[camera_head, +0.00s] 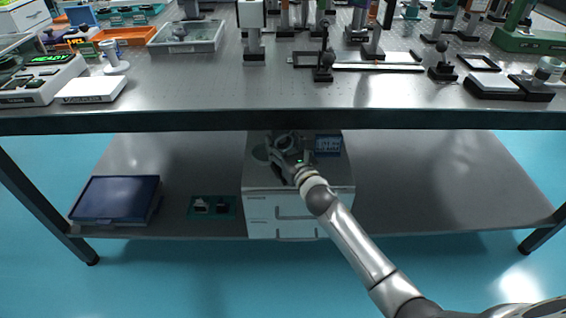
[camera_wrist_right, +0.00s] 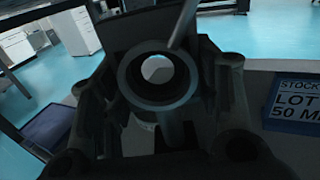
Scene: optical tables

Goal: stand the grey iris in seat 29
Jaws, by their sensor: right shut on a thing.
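My right gripper (camera_head: 285,158) is in front of the table, over the white drawer cabinet under the tabletop. It is shut on the grey iris (camera_head: 284,141), whose ring shows between the fingers. In the right wrist view the iris (camera_wrist_right: 158,76) is a dark ring with a round opening, held between the fingers of the gripper (camera_wrist_right: 160,105). A stem runs down below the ring. No seat numbered 29 can be made out in these views. My left gripper is not in view.
The drawer cabinet (camera_head: 262,205) stands on the lower shelf (camera_head: 400,180), with a blue stock sign (camera_head: 328,144) on top; the sign also shows in the right wrist view (camera_wrist_right: 293,105). A dark blue case (camera_head: 117,198) lies at left. The tabletop (camera_head: 200,85) holds several mounted optics and trays.

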